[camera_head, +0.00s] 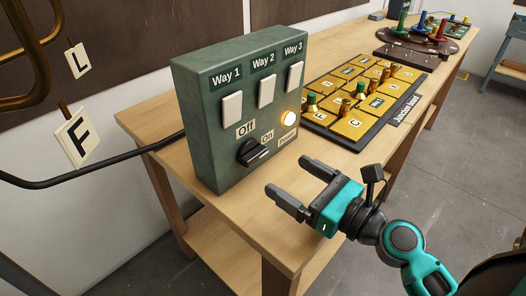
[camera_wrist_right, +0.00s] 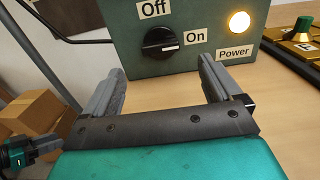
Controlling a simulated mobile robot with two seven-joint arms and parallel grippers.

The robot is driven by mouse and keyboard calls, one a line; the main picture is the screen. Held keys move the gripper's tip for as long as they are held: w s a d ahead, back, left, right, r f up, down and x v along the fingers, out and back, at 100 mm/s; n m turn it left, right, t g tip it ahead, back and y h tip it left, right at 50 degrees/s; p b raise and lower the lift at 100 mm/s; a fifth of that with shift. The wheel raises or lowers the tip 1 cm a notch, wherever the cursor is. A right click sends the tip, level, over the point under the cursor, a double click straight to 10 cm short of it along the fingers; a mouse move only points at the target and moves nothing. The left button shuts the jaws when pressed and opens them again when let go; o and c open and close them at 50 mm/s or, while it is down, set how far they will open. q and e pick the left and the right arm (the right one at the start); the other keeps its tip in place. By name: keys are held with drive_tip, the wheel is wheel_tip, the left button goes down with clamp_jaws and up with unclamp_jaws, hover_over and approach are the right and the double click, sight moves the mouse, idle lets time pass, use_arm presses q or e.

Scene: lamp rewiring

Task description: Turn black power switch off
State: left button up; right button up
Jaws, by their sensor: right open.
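The black power switch (camera_head: 252,153) is a round knob low on the front of the green box (camera_head: 205,130). It also shows in the wrist view (camera_wrist_right: 160,42), with its white mark toward the "On" label (camera_wrist_right: 195,37). The "Off" label (camera_wrist_right: 153,9) is above it. The Power lamp (camera_head: 288,118) glows yellow. My right gripper (camera_head: 290,178) is open and empty in front of the box, apart from the knob. In the wrist view its fingers (camera_wrist_right: 162,68) stand either side of the knob, short of it. Part of my left gripper (camera_wrist_right: 38,148) shows at the wrist view's left edge.
Three white switches, Way 1 (camera_head: 232,107), Way 2 (camera_head: 267,91) and Way 3 (camera_head: 295,76), are above the knob. The yellow junction board (camera_head: 345,135) lies right of the box on the wooden table (camera_head: 150,122). A black cable (camera_head: 90,179) runs in from the left.

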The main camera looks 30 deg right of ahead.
sight(258, 157)
drive_tip(key=p+x, duration=0.1)
drive_tip(key=x, duration=0.5)
drive_tip(key=shift+w+a, duration=0.15)
drive_tip(key=shift+w, duration=0.15)
use_arm(q)
drive_tip(key=shift+w+r+p, duration=0.1)
drive_tip(key=shift+r+p, duration=0.2)
drive_tip(key=shift+r, duration=0.9)
use_arm(e)
drive_tip(key=shift+w+a, duration=0.25)
drive_tip(key=shift+w, duration=0.4)
use_arm(q)
drive_tip(key=shift+w, duration=0.1)
use_arm(e)
drive_tip(key=c, duration=1.1)
